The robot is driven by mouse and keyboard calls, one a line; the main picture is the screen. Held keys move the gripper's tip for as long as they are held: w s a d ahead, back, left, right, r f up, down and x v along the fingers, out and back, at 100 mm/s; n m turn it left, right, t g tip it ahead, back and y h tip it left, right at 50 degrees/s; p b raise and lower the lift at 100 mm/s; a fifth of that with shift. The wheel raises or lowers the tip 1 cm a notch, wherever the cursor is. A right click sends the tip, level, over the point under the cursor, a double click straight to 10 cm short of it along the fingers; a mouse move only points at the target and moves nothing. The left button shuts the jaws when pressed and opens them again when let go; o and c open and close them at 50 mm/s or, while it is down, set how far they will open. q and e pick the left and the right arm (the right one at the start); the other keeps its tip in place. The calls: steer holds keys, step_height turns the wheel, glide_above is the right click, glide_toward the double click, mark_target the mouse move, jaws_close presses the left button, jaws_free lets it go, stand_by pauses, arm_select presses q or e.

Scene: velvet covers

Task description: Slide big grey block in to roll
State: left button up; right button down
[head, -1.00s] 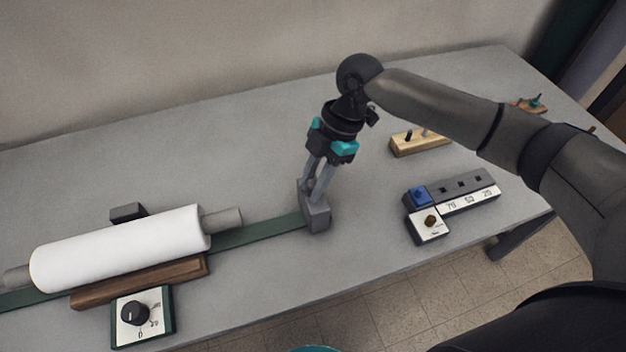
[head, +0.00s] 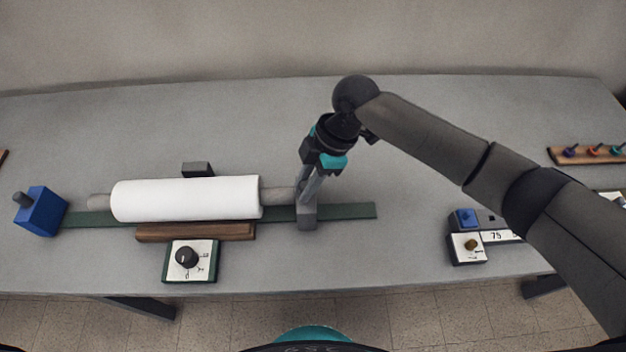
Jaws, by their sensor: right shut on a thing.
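The big grey block (head: 307,217) stands on the green rail (head: 350,211), to the right of the roll. The white roll (head: 186,198) lies lengthwise above the rail, with a grey shaft end showing at each side. The right shaft end (head: 277,195) reaches to the block or very close to it; the gripper partly hides the spot. My right gripper (head: 306,194) comes down from above and is shut on the grey block. My left gripper is not in view.
A blue block (head: 40,211) with a grey knob stands at the rail's left end. A wooden bar (head: 195,232) and a dial box (head: 190,261) lie in front of the roll. A small dark block (head: 197,169) is behind it. A panel (head: 468,248) stands right; table between is clear.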

steer(key=shift+a, duration=0.25)
steer(key=c, duration=0.7)
jaws_free()
steer(key=shift+o, duration=0.2)
steer(key=shift+r, duration=0.1)
steer(key=p+v, duration=0.2)
steer(key=v, duration=1.3)
steer(key=shift+d, duration=0.15)
